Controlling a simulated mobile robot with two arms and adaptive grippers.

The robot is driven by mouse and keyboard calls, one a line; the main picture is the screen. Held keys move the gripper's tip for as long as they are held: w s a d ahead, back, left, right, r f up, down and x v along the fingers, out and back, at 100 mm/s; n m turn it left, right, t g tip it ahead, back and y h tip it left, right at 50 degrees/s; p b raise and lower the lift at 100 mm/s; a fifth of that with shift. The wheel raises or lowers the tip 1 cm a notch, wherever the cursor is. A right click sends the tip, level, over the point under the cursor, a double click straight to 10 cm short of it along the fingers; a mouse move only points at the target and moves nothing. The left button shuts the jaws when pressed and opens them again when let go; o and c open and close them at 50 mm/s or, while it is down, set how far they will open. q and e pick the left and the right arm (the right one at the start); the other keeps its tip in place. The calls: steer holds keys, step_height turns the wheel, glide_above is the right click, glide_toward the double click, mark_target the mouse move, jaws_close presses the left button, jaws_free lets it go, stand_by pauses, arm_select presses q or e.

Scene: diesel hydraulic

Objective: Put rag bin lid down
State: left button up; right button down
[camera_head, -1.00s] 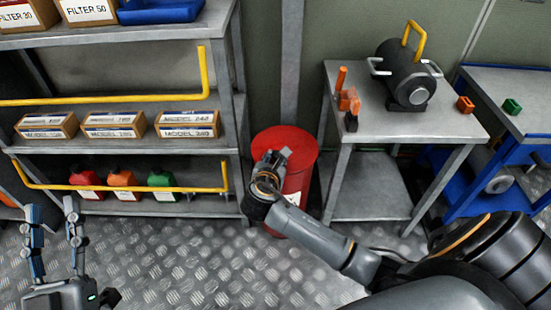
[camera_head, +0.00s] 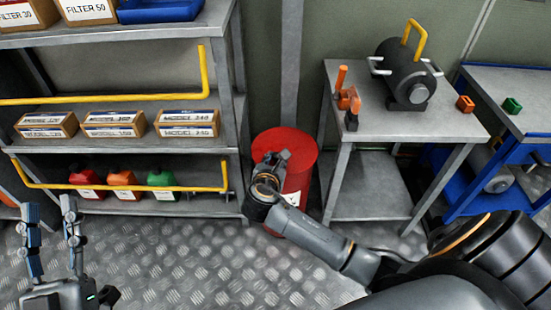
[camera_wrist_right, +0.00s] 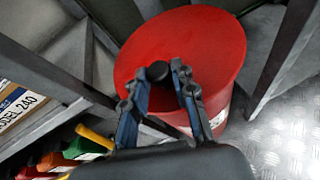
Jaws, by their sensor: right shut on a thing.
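The red, round rag bin lid (camera_head: 297,143) is at the top of the red rag bin (camera_head: 296,188), between the shelf and the workbench. The right wrist view shows the lid (camera_wrist_right: 195,42) from above, with part of the bin wall (camera_wrist_right: 222,112) below its right edge. My right gripper (camera_head: 274,160) is shut on the lid's black knob (camera_wrist_right: 157,71). I cannot tell whether the lid fully touches the bin rim. My left gripper (camera_head: 49,207) is open and empty over the floor at lower left, away from the bin.
A grey shelf rack (camera_head: 130,211) with boxes, jugs and yellow rails stands close to the bin's left. A metal workbench (camera_head: 445,120) carrying a dark cylinder (camera_head: 405,75) stands to the right. A post (camera_head: 290,70) rises behind. The tread-plate floor (camera_head: 190,260) in front is clear.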

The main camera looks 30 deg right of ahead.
steer(key=shift+f, duration=0.1)
steer(key=c, duration=1)
jaws_free()
steer(key=shift+f, duration=0.1)
